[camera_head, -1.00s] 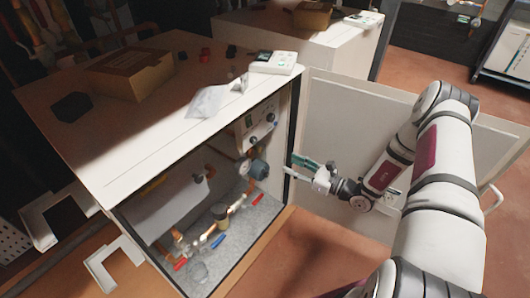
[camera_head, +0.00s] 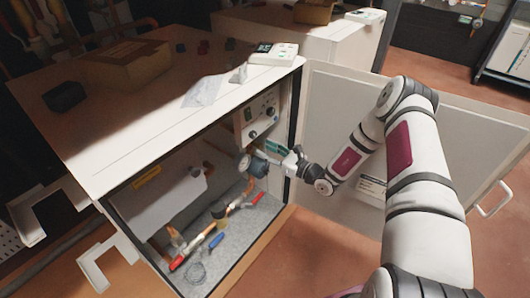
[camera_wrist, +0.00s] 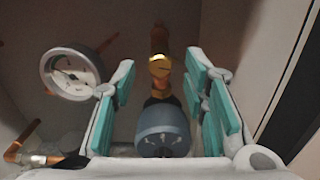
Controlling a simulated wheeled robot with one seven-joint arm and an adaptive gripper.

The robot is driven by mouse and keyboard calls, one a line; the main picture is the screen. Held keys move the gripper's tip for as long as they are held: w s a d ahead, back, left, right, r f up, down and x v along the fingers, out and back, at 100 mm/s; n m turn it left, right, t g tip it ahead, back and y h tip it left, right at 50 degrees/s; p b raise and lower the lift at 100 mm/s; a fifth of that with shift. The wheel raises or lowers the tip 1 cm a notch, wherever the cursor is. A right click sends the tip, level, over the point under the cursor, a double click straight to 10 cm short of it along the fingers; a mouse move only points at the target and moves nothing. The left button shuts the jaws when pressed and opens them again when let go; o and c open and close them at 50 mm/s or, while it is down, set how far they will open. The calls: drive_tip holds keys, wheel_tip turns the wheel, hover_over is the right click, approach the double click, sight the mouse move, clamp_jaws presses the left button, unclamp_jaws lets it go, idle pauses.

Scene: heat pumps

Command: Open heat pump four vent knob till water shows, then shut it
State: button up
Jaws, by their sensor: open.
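The open heat pump cabinet (camera_head: 140,140) shows pipes and valves inside. A blue-grey round knob (camera_wrist: 163,132) with light marks on its face sits on a brass fitting (camera_wrist: 159,68) in the wrist view. The knob (camera_head: 258,168) also shows inside the cabinet's right side in the head view. My gripper (camera_wrist: 160,80) is open, with teal-padded fingers on either side of the knob and fitting. Gaps show between the pads and the knob, so no grip is visible. In the head view my gripper (camera_head: 272,153) is at the cabinet opening. No water is visible.
A round gauge (camera_wrist: 70,75) is just left of the fingers. The open door (camera_head: 400,130) stands right of the cabinet, behind my arm. Red and blue valve handles (camera_head: 216,240) lie low inside. A control panel (camera_head: 258,117) is above the knob.

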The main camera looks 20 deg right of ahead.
drive_tip(key=shift+w+a, duration=0.4)
drive_tip(key=shift+w, duration=0.15)
clamp_jaws()
